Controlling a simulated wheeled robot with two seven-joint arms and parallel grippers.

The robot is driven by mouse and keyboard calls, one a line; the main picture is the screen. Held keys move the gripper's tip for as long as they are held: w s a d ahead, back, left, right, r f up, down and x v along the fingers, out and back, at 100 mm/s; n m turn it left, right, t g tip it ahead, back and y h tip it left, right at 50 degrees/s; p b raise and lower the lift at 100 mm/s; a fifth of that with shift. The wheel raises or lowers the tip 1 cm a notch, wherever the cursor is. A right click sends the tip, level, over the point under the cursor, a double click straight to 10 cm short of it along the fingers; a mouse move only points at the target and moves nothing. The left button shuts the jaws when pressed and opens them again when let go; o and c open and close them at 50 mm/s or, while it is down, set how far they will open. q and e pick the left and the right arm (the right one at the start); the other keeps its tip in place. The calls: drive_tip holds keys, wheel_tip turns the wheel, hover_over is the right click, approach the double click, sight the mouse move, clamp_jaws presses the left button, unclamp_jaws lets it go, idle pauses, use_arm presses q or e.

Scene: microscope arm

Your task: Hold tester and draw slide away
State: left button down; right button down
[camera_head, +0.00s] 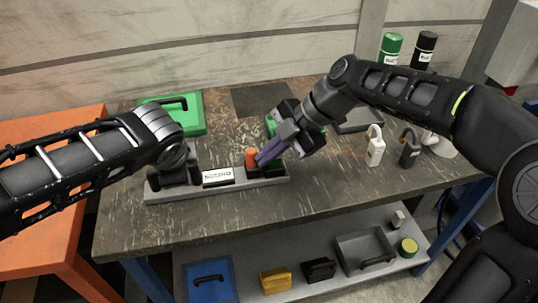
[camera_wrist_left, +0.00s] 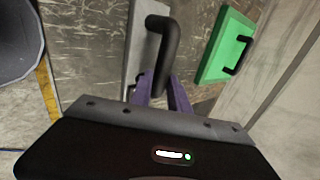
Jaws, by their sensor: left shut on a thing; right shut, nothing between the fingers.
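The tester (camera_head: 160,197) is a long grey base on the bench with a white label reading SOUND (camera_head: 218,177). In the left wrist view a black bar handle (camera_wrist_left: 157,40) rises from its grey base (camera_wrist_left: 135,50). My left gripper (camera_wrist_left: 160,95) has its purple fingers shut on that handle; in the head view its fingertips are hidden. An orange block (camera_head: 252,156) stands at the tester's right end, and I cannot tell whether it is the slide. My right gripper (camera_head: 263,159) is shut and empty, its purple fingers close beside the orange block. Contact cannot be told.
A green case (camera_head: 190,113) lies behind the tester. A green part (camera_head: 271,126) is partly hidden behind my right gripper. White (camera_head: 375,152) and dark (camera_head: 409,153) padlock-like items stand to the right. The bench front (camera_head: 200,232) is clear; a lower shelf (camera_head: 330,280) holds several boxes.

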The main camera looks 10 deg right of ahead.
sight(255, 182)
use_arm(q)
drive_tip(key=shift+d+r, duration=0.1)
use_arm(e)
drive_tip(key=shift+a, duration=1.5)
drive_tip(key=shift+d, duration=0.1)
drive_tip(key=s+d, duration=0.2)
drive_tip(key=s, duration=0.1)
drive_tip(key=shift+s+d, duration=0.15)
drive_tip(key=shift+s, duration=0.05)
drive_tip(key=v, duration=1)
use_arm(q)
drive_tip(key=c, duration=1.2)
unclamp_jaws()
drive_tip(key=shift+o, duration=0.2)
